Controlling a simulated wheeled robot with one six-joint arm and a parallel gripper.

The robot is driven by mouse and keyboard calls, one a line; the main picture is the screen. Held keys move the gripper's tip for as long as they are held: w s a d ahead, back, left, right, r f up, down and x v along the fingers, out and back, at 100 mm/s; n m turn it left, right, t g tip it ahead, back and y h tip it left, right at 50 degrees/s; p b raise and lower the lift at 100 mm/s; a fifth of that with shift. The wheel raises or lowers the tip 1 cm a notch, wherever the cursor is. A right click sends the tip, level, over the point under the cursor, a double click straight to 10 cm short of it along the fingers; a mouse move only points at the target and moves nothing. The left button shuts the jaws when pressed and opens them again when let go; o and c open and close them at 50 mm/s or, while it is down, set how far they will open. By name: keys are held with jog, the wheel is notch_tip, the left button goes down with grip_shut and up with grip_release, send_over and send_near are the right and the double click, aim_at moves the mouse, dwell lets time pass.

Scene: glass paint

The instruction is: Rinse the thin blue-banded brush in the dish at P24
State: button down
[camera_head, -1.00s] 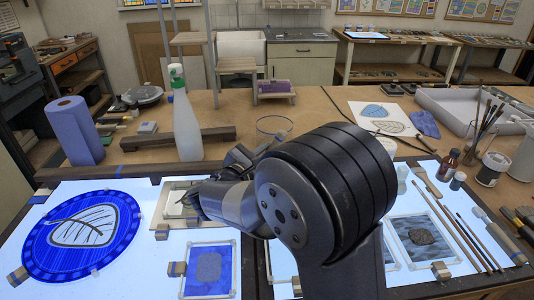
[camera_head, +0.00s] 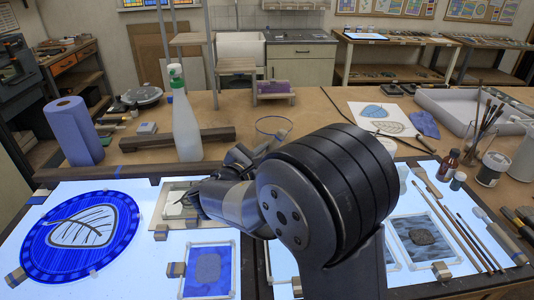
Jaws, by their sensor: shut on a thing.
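My arm fills the middle of the view, and its end with my gripper (camera_head: 240,156) lies on the far side, mostly hidden behind the wrist. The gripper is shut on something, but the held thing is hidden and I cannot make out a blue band. A round clear dish (camera_head: 274,122) with a bluish rim stands on the wooden table just beyond the gripper. I cannot tell whether anything touches it, and no P24 label is readable. Several thin brushes (camera_head: 470,238) lie on the light panel at the right; no blue band is clear on them.
A spray bottle (camera_head: 185,125) and a dark wooden bar (camera_head: 205,137) stand left of the dish. A blue paper roll (camera_head: 73,132) is farther left. A round blue glass panel (camera_head: 80,236) lies at the front left. Bottles and a brush jar (camera_head: 478,142) crowd the right.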

aim_at(277, 140)
jog(key=shift+s+b, duration=0.1)
jog(key=shift+b, duration=0.35)
dwell(1.8)
jog(key=shift+s+d+r+p, duration=0.15)
jog(key=shift+d+r+p, duration=0.2)
jog(key=shift+r, duration=0.3)
jog(key=shift+s+d+r+p, duration=0.15)
jog(key=shift+r+p, duration=0.25)
jog(key=shift+r, duration=0.2)
jog(key=shift+s+d+r+p, duration=0.2)
jog(key=shift+r+p, duration=0.2)
jog(key=shift+r, duration=0.25)
jog(key=shift+r+p, duration=1.55)
jog(key=shift+r, duration=0.55)
jog(key=shift+w+r, duration=0.1)
